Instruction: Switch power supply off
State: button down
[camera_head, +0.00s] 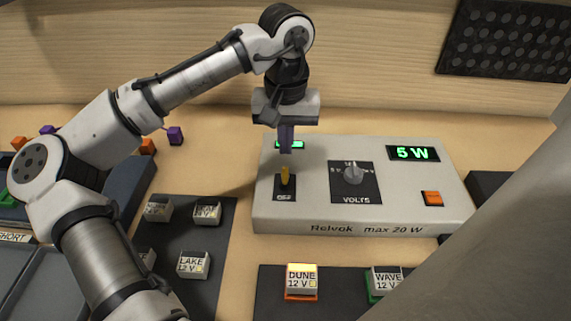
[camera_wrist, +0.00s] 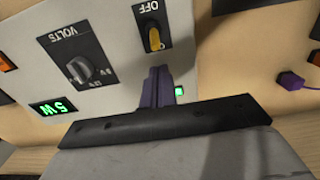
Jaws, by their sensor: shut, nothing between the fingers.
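The power supply (camera_head: 330,222) is a pale grey box labelled "Relvok max 20 W". Its yellow toggle lever (camera_head: 285,176) stands on a dark plate with "OFF" at the near edge; it also shows in the wrist view (camera_wrist: 154,38). The lever points up and away from "OFF". A small green light (camera_wrist: 179,91) is lit and the display (camera_head: 413,154) reads "5 W". My gripper (camera_head: 286,150) is shut and empty, pointing down just beyond the lever, apart from it. Its closed purple fingers (camera_wrist: 157,85) show in the wrist view, partly covering the panel.
A grey VOLTS knob (camera_head: 353,173) and an orange button (camera_head: 432,198) are to the right on the panel. In front, a lit DUNE block (camera_head: 302,279) and a WAVE block (camera_head: 386,282) sit on a dark mat. More blocks, including LAKE (camera_head: 193,264), are at left.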

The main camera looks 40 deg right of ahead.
aim_at(285, 167)
jog(key=shift+f, duration=0.15)
jog(key=shift+f+b, duration=0.4)
jog(key=shift+f, duration=1)
jog(key=shift+s+a, duration=0.2)
jog(key=shift+s, duration=0.05)
jog(key=shift+s+a, duration=0.6)
jog(key=shift+s, duration=0.15)
jog(key=shift+r+p, duration=0.15)
jog(key=shift+p, duration=0.2)
notch_tip(285, 167, up, 7)
jog(key=p, duration=0.7)
jog(key=shift+w+d, duration=0.3)
